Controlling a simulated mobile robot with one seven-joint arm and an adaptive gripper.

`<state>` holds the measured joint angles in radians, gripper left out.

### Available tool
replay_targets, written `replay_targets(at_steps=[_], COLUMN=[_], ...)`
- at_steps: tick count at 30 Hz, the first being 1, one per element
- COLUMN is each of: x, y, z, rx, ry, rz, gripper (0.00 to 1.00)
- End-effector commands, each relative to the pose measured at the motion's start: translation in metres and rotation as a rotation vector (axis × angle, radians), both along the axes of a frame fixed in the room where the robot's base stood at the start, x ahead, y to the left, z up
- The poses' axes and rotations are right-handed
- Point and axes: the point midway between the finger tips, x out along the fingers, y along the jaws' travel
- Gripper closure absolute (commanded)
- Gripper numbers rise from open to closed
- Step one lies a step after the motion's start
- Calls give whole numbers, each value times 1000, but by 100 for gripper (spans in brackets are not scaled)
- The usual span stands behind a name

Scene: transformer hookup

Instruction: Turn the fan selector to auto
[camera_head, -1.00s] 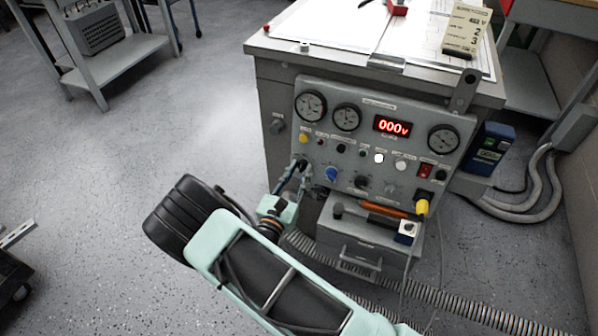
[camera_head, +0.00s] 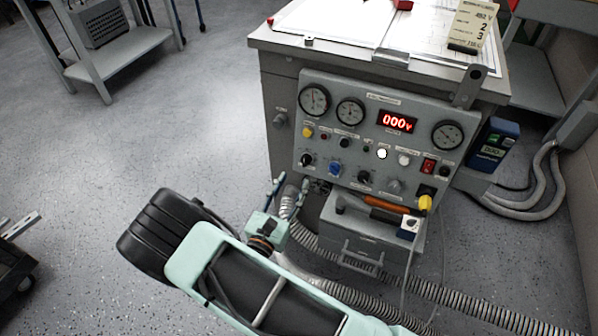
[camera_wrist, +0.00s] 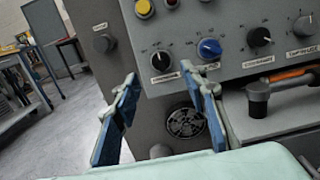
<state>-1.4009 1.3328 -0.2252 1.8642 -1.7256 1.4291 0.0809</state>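The grey control panel (camera_head: 332,125) has a lower row of rotary knobs. From the left they are a black knob (camera_head: 306,160), a blue knob (camera_head: 335,169), a black knob (camera_head: 364,177) and a grey knob (camera_head: 394,186). Their labels are too small to read surely, so I cannot tell which is the fan selector. My gripper (camera_head: 290,192) is open and empty, below and left of the leftmost knob. In the wrist view the leftmost knob (camera_wrist: 162,61) sits beyond the gap between my blue-padded fingers (camera_wrist: 168,88). The right fingertip appears just under the blue knob (camera_wrist: 210,48).
A ledge with an orange-handled tool (camera_head: 386,204) juts out below the panel's right half. A round vent (camera_wrist: 186,122) lies below the left knobs. Ribbed hoses (camera_head: 440,291) run along the floor.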

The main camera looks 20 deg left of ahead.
Motion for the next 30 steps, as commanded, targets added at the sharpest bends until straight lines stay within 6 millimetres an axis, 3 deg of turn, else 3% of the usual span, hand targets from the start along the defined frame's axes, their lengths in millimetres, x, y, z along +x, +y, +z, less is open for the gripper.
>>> replay_targets(at_steps=[3,9,30], x=[-24,-45,-43], y=[2,3,-1], z=[-2,-3,1], rx=[-1,0,13], ry=[1,1,1], rz=[2,-1,-27], gripper=[60,60,60])
